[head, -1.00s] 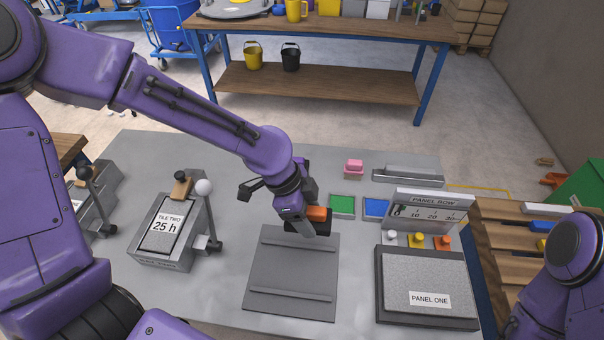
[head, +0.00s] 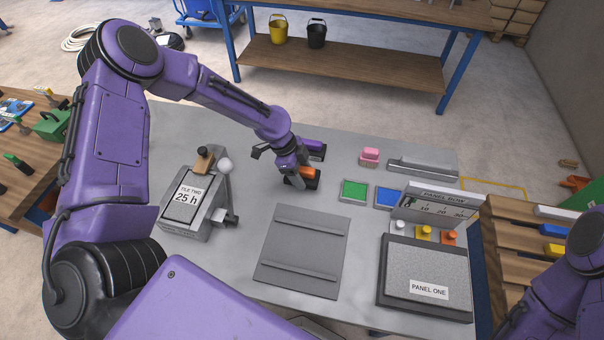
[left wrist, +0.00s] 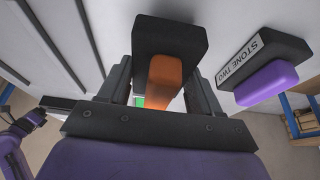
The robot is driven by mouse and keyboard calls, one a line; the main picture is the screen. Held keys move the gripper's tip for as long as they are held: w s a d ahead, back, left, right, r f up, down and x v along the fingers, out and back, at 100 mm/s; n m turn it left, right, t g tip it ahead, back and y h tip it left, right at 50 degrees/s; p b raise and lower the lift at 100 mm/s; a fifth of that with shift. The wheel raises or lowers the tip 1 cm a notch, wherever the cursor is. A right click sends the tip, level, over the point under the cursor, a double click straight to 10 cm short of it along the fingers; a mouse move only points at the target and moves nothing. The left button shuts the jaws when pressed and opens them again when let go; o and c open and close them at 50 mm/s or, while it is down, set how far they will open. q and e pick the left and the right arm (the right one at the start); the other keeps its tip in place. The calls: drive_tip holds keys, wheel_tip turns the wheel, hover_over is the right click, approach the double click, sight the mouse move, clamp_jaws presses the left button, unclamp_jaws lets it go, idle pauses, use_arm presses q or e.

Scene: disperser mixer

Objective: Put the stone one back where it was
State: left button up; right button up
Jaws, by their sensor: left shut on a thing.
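My left gripper (head: 290,176) is shut on the orange handle (left wrist: 166,82) of a black block (left wrist: 170,36). The block (head: 312,183) is just behind the grey ribbed plate (head: 304,250), over the bench. I cannot tell whether it rests on the bench. No label shows on it. A similar black block with a purple handle (head: 312,145) lies just behind it, apart from it. In the left wrist view that block (left wrist: 265,58) carries the label "STONE TWO".
Green (head: 354,191) and blue (head: 388,198) pads and a pink brush (head: 370,154) lie to the right. "PANEL ONE" (head: 428,262) is at the front right. The "TILE TWO" stand (head: 186,204) is at the left. The bench behind the stand is clear.

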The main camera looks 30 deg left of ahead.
use_arm(q)
drive_tip(key=shift+s+f, duration=0.15)
drive_tip(key=shift+f, duration=0.75)
drive_tip(key=shift+w+f, duration=0.2)
drive_tip(key=shift+w, duration=0.1)
drive_tip(key=shift+s+d+f, duration=0.1)
drive_tip(key=shift+f, duration=0.05)
drive_tip(key=o, duration=0.9)
drive_tip(key=shift+o, duration=0.6)
use_arm(e)
drive_tip(key=shift+w+r, duration=0.1)
drive_tip(key=shift+r, duration=0.25)
use_arm(q)
drive_tip(key=shift+r, duration=0.2)
drive_tip(key=b+v, duration=0.1)
drive_tip(key=v, duration=1.1)
drive_tip(key=shift+b, duration=0.35)
use_arm(e)
drive_tip(key=shift+f, duration=0.9)
